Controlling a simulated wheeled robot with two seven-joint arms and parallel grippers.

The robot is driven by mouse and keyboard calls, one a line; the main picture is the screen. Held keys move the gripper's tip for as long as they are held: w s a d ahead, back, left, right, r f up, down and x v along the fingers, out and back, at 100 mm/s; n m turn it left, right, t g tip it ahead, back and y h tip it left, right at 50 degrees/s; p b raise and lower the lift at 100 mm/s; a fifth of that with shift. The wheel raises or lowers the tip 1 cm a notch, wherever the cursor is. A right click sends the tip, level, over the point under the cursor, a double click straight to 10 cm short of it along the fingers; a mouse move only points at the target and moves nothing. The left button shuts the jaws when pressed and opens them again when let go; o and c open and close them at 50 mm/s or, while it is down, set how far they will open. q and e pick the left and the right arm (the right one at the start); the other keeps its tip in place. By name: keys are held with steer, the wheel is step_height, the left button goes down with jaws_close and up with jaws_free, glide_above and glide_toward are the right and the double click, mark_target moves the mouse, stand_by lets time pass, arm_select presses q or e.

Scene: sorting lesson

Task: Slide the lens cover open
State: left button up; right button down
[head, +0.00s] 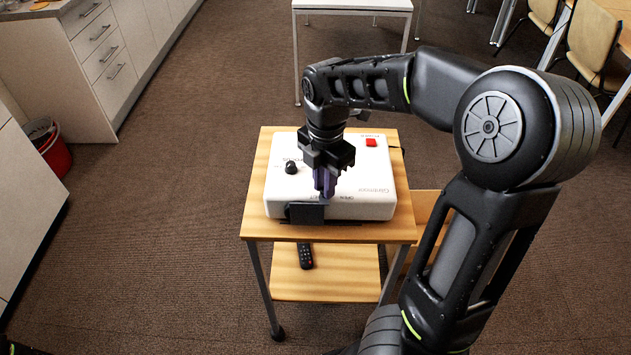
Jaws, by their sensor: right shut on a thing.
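A white projector (362,193) lies on the wooden top of a small trolley. A dark lens cover (303,213) sits at the left part of its front face. My right gripper (324,194) points down at the front edge of the projector, at the right end of the lens cover. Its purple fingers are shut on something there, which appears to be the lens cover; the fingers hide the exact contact. My left gripper is not in view.
The projector's top has a black knob (291,168) and a red button (371,142). The trolley (262,229) has a lower shelf with a black remote (305,256). A white table (352,5) stands behind, cabinets (100,50) and a red bin (56,155) at left, chairs (590,35) at right.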

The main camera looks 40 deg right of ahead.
steer(key=s+d, duration=0.1)
steer(key=d, duration=0.1)
steer(key=s+d, duration=0.2)
steer(key=shift+s+d, duration=0.3)
steer(key=shift+d, duration=0.1)
steer(key=c, duration=1.4)
jaws_free()
steer(key=shift+o, duration=0.3)
steer(key=shift+r, duration=0.15)
step_height(320, 180, up, 8)
steer(key=shift+f, duration=0.2)
